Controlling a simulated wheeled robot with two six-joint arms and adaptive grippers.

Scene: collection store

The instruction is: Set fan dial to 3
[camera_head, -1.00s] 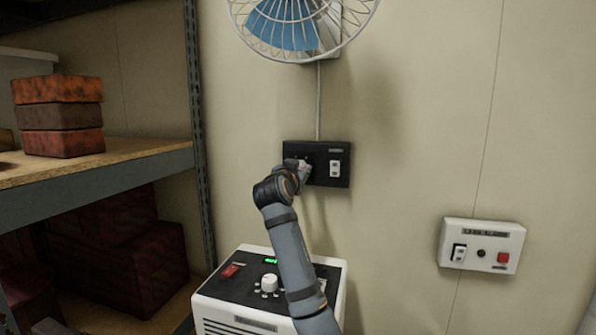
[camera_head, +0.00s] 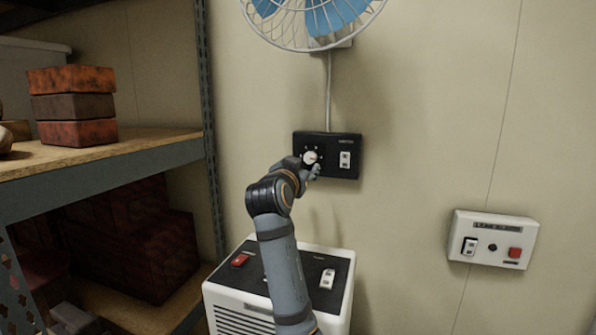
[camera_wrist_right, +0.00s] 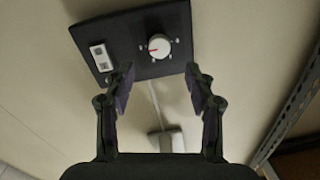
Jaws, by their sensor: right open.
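The black control plate (camera_head: 328,140) is on the wall below the fan (camera_head: 322,22), with a cable running up to the fan. Its round white dial (camera_head: 310,157) has pale marks around it. The right wrist view shows the dial (camera_wrist_right: 159,46) with a red pointer line; I cannot read the numbers. My right gripper (camera_head: 314,172) is just below and in front of the dial. In the right wrist view the gripper (camera_wrist_right: 160,73) is open and empty, its fingers apart and not around the dial. My left gripper is not in view.
A white rocker switch (camera_head: 345,160) sits beside the dial. A white-and-black unit (camera_head: 232,300) stands below, partly behind my arm. A white switch box (camera_head: 493,228) is on the wall at right. Shelves with red-brown blocks (camera_head: 77,133) are at left.

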